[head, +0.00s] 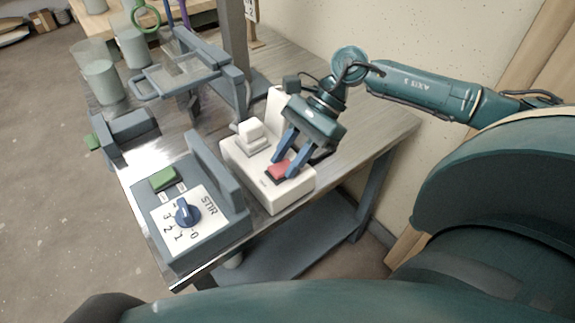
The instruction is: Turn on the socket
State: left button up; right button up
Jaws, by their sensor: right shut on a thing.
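The socket is a white box (285,197) near the right front of the grey table. A red switch (278,173) sits on its top, and a white plug-like block (251,133) stands at its far end. My right gripper (282,160) reaches down from the right over the box. Its two blue fingers are at the red switch, one on each side, and seem to touch it. The fingers partly cover the switch, so its tilt is hard to tell. My left gripper is not in view.
Left of the socket stands a blue-grey STIR control box (220,240) with a blue dial (187,212) and a green button (163,179). A stand with a tray (180,72) and translucent cups (103,82) are behind. The table's right part (375,122) is clear.

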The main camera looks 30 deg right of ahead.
jog(key=o, duration=1)
jog(key=v, duration=1.3)
jog(key=shift+p, duration=0.4)
